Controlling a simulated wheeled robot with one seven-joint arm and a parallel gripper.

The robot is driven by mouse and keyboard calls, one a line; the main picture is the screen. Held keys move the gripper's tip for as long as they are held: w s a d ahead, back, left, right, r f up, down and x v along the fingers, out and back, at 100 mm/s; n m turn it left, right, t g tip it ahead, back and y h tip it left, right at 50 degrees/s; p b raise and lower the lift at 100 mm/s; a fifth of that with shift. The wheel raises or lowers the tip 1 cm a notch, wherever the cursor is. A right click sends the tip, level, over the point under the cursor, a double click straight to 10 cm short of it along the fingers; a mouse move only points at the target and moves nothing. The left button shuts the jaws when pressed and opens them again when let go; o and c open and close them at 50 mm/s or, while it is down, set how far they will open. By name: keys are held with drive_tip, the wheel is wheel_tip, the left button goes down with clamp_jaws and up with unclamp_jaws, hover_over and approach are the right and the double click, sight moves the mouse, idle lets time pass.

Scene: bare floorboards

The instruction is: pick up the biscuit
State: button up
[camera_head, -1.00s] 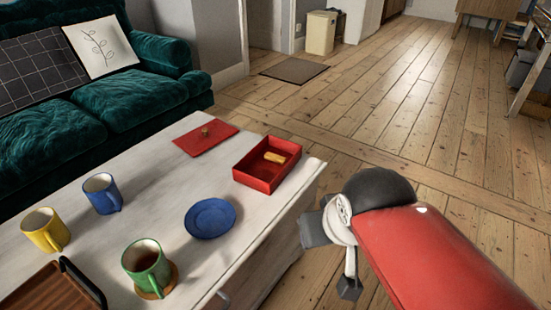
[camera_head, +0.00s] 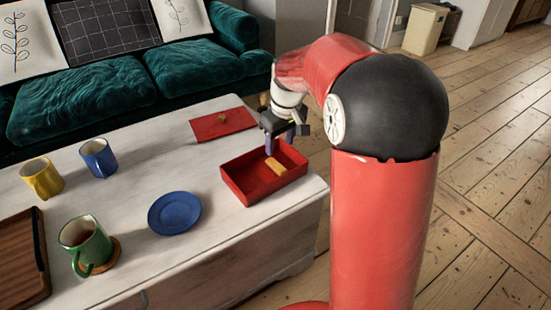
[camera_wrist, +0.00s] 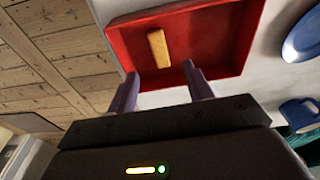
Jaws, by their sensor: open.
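The biscuit (camera_head: 275,166) is a small golden-brown bar lying inside a red open box (camera_head: 243,195) on the white table. In the wrist view the biscuit (camera_wrist: 158,48) lies on the floor of the red box (camera_wrist: 217,74), near one side. My gripper (camera_head: 285,147) is above the box's back side, with its fingers pointing down towards the box. In the wrist view my gripper (camera_wrist: 161,82) is open, with nothing between its two fingers, and the biscuit is beyond the fingertips.
A blue plate (camera_head: 174,212), green mug (camera_head: 86,247), blue mug (camera_head: 98,157), yellow mug (camera_head: 42,178) and wooden tray (camera_head: 22,258) stand left on the table (camera_head: 222,248). A green sofa (camera_head: 110,93) is behind.

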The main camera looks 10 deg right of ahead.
sight(276, 165)
drive_tip(key=shift+w+f, duration=0.4)
drive_tip(key=shift+w, duration=0.05)
drive_tip(key=shift+f, duration=0.35)
drive_tip(key=f, duration=0.7)
drive_tip(key=shift+w+a+b, duration=0.3)
drive_tip(key=shift+w+b, duration=0.05)
drive_tip(key=shift+b, duration=0.05)
drive_tip(key=shift+c, duration=0.4)
drive_tip(key=shift+r, duration=0.1)
drive_tip(key=c, duration=1)
